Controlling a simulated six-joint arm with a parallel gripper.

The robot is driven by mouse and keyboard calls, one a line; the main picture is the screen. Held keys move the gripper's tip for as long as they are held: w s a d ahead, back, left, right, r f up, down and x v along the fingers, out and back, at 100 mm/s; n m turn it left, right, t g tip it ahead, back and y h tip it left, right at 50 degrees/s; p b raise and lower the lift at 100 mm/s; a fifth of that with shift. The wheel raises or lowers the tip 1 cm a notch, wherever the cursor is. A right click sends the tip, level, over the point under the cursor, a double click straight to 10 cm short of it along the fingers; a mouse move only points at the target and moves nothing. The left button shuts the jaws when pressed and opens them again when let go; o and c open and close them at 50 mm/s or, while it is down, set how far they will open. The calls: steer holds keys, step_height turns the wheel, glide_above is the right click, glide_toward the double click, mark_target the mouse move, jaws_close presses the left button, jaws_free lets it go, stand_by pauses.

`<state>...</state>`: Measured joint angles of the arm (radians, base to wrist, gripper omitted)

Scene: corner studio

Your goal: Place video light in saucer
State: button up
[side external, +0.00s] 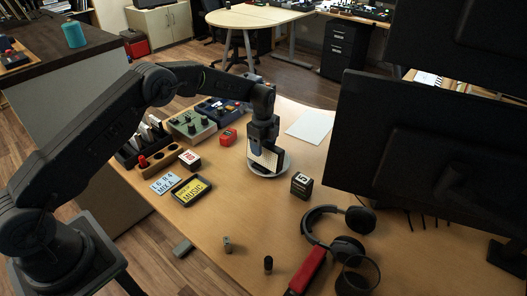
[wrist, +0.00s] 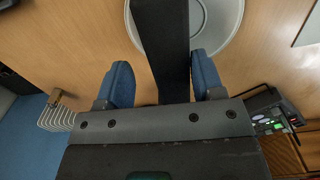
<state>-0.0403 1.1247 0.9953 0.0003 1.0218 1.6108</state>
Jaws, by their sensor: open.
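The video light, a dark slab with a cream face (side external: 265,158), stands roughly upright over the saucer in the side view. Its lower end appears to be inside the saucer's rim. The white round saucer (side external: 286,166) lies on the table, and part of it also shows at the top of the wrist view (wrist: 236,28). My gripper (side external: 262,146) is above the saucer, with its fingers around the light. In the wrist view the light is a black slab (wrist: 163,45) between the two blue fingers, which are open with a gap at the left. The light's contact with the saucer is hidden.
A number cube (side external: 301,185) stands close to the saucer's right. A red timer (side external: 228,137) and consoles (side external: 192,125) are behind left. Sign plates (side external: 191,190) lie to the left. Headphones (side external: 335,230) and a large monitor (side external: 420,140) are at the right.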

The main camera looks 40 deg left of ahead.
step_height(320, 180, up, 10)
stand_by(0.3)
steer(key=s+d+r+n+t, duration=0.25)
steer(key=s+r+n, duration=0.65)
steer(key=s+r, duration=1)
steer(key=s+f+n+t, duration=0.1)
steer(key=s+n+t, duration=0.2)
steer(key=s+n, duration=0.6)
steer(key=s, duration=1)
steer(key=shift+s+f, duration=0.3)
steer(key=shift+s, duration=0.05)
